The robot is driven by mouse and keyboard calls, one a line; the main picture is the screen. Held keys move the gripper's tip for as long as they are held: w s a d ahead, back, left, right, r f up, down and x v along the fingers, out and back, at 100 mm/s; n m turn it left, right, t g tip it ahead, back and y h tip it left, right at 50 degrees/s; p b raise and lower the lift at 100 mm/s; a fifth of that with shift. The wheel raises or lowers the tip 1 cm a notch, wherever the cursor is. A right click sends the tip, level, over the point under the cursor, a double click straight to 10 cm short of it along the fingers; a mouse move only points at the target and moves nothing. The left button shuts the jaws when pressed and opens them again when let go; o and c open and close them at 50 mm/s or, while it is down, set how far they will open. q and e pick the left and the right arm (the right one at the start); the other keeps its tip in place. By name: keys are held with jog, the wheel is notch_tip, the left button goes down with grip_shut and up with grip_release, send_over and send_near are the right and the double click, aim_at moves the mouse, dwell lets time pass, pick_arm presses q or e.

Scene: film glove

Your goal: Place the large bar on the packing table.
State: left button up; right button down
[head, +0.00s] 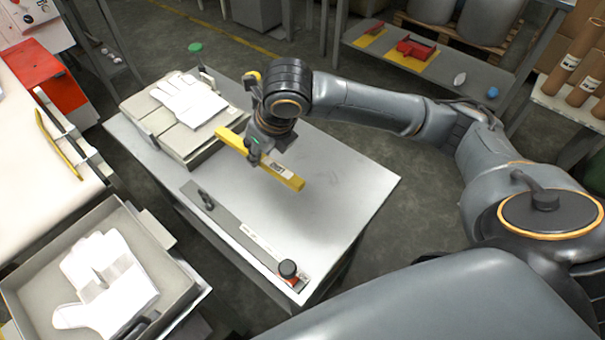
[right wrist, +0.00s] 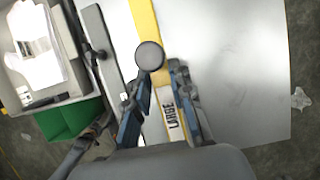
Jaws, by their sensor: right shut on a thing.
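My right gripper (head: 257,152) is shut on a long yellow bar (head: 287,177), near its middle. The bar is held across the gripper above the grey metal table (head: 345,180); the gap beneath it is hard to judge. In the right wrist view, the bar (right wrist: 147,25) runs between the fingers (right wrist: 158,88), and its white label reads "LARGE" (right wrist: 172,118). I cannot tell from the pictures which surface is the packing table. My left gripper is not in view.
A grey box with a white glove (head: 190,96) stands at the table's back left. A long grey strip (head: 235,232) with a black knob (head: 288,269) lies along the front. A tray (head: 180,268) holds another glove at lower left. The table's right side is clear.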

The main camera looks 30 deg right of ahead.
jog(key=d+f, duration=0.2)
jog(key=s+d+f, duration=0.1)
jog(key=d+f, duration=0.1)
jog(key=d, duration=0.1)
jog(key=s+d+f, duration=0.1)
jog(key=d+f, duration=0.1)
jog(key=shift+s+d+f, duration=0.1)
jog(key=shift+d, duration=0.2)
jog(key=shift+s+d+f, duration=0.1)
jog(key=shift+d+f, duration=0.45)
jog(key=shift+f, duration=0.15)
notch_tip(320, 180, down, 3)
jog(key=shift+d+f, duration=0.1)
jog(key=shift+f, duration=0.05)
jog(key=c, duration=1.2)
grip_release()
jog(key=shift+s, duration=0.1)
jog(key=shift+o, duration=0.2)
jog(key=v, duration=1.2)
jog(key=shift+p, duration=0.4)
